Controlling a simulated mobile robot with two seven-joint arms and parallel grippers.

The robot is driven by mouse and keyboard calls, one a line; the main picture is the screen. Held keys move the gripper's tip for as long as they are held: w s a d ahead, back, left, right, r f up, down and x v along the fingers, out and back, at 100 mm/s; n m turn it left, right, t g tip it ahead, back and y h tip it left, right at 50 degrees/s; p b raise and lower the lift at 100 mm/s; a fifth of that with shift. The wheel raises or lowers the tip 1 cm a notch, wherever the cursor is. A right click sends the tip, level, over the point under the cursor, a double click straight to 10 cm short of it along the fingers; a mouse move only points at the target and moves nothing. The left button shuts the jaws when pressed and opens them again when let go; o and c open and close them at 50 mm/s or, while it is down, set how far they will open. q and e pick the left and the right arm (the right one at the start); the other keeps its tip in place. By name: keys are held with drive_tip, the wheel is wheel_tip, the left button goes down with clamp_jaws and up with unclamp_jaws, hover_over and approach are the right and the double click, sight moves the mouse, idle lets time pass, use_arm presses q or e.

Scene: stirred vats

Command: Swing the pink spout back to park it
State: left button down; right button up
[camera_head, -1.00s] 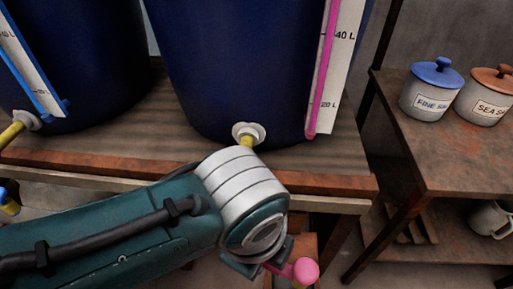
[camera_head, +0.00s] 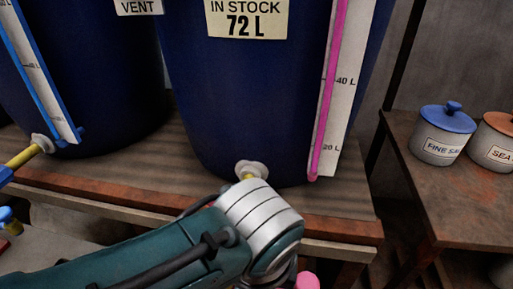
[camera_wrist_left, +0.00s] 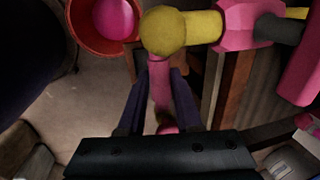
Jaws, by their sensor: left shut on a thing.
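The pink spout's round knob (camera_head: 306,281) shows at the bottom edge of the head view, beside the end of my left arm. In the left wrist view a pink bar (camera_wrist_left: 159,85) runs down from the yellow ball-ended pipe (camera_wrist_left: 190,27) between the fingers of my left gripper (camera_wrist_left: 160,78), which is shut on it. A pink collar (camera_wrist_left: 240,25) sits on the yellow pipe. My forearm hides most of the spout in the head view. My right gripper is not in view.
The blue vat (camera_head: 240,95) with a pink gauge (camera_head: 328,90) stands on the wooden bench (camera_head: 335,228). A red bucket (camera_wrist_left: 78,35) with pink contents is on the floor near the pipe. A side table (camera_head: 440,205) with jars stands to the right.

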use_arm(q)
drive_tip(key=c, duration=0.6)
unclamp_jaws()
wheel_tip(320, 180, up, 10)
drive_tip(key=s+p, duration=0.1)
drive_tip(key=p, duration=0.5)
drive_tip(key=shift+s+a+f, duration=0.15)
drive_tip(key=shift+s+a, duration=0.05)
drive_tip(key=shift+s, duration=0.2)
